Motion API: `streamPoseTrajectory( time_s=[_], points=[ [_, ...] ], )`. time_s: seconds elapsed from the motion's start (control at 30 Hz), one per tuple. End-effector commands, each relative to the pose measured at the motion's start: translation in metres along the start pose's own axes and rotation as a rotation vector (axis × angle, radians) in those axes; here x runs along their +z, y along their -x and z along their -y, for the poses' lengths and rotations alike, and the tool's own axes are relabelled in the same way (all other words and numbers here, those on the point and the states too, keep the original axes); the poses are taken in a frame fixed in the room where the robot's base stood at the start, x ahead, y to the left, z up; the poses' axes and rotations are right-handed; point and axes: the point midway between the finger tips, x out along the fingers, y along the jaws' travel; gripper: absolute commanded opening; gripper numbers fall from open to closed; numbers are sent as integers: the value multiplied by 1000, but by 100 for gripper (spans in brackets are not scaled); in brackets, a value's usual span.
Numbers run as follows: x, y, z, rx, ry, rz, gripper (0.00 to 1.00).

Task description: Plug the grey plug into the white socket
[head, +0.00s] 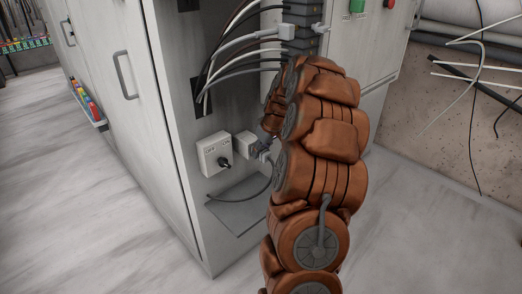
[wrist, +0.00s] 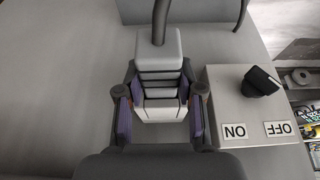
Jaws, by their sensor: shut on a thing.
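The grey plug (wrist: 158,45) is a light grey block with dark ridges in the wrist view, its cable leaving at the top of the picture. In the head view the plug (head: 265,156) shows small beside the gripper, its cable curving down and left. My gripper (wrist: 160,108) is shut on it, one padded finger on each side. In the head view my gripper (head: 266,138) is at the cabinet front, partly hidden by my arm. The white socket (head: 244,142) is just left of the gripper, right of the switch box. I cannot tell whether plug and socket touch.
A white switch box (head: 213,152) with a black knob and OFF and ON labels sits close beside the socket; it also shows in the wrist view (wrist: 237,108). Several cables (head: 240,45) run above into the cabinet (head: 170,150).

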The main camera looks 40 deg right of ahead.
Motion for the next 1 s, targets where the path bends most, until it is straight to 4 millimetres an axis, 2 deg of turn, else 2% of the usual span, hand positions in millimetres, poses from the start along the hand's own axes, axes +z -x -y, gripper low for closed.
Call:
streamPoseTrajectory(
  time_s=[1.0],
  points=[
    [-10, -4, 0, 1, 1, -1, 0]
  ],
)
